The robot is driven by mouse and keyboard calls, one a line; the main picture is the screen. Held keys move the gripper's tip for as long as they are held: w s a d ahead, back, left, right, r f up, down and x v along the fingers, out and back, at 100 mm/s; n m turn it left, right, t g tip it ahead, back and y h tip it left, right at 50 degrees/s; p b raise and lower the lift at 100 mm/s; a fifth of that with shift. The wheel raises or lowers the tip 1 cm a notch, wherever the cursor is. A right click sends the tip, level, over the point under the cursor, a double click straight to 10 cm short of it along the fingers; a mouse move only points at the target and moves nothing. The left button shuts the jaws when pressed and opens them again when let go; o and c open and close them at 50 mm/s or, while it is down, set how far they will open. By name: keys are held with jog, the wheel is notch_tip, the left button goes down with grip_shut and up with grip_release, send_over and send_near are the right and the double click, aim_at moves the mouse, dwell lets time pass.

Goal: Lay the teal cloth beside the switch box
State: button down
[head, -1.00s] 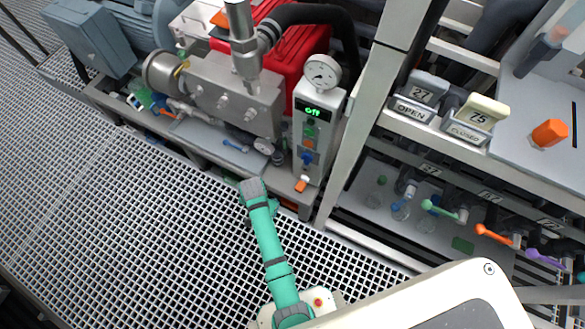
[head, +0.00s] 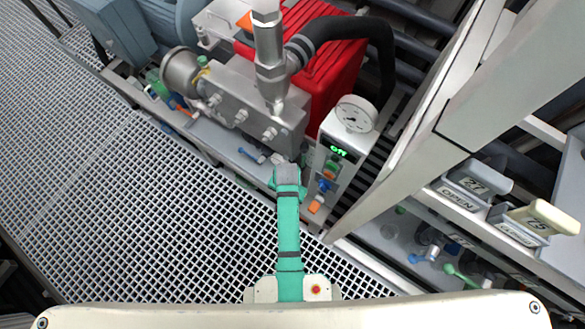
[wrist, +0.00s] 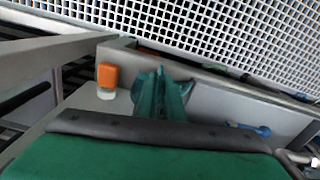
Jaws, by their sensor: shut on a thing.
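The switch box (head: 339,160) is a pale upright box with a round gauge on top, a lit green display and coloured knobs on its front. My gripper (wrist: 160,105) is shut, and a teal, ridged, bunched shape stands at its jaws in the wrist view; I take this to be the teal cloth (wrist: 160,90). Cloth and fingers are hard to tell apart there. In the head view my gripper (head: 287,173) is over the ledge just left of the switch box's foot, with the cloth not clearly separable from my teal arm.
An orange-topped knob (wrist: 107,75) is left of the jaws in the wrist view. A blue tool (wrist: 250,129) lies on the grey ledge (wrist: 215,105) to the right. A metal pump block (head: 245,105) and red housing (head: 325,60) rise behind. Grating (head: 130,210) lies in front.

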jog(key=s+r+n, duration=0.5)
jog(key=s+n, duration=0.1)
jog(key=s, duration=0.3)
jog(key=shift+w+f, duration=2.1)
jog(key=shift+w, duration=0.2)
jog(key=shift+w+f, duration=2.05)
jog(key=shift+w, duration=0.25)
jog(key=shift+w+f, duration=2.1)
jog(key=shift+w, duration=0.2)
jog(key=c, duration=1.2)
grip_release()
jog(key=shift+o, duration=0.2)
jog(key=shift+r, duration=0.1)
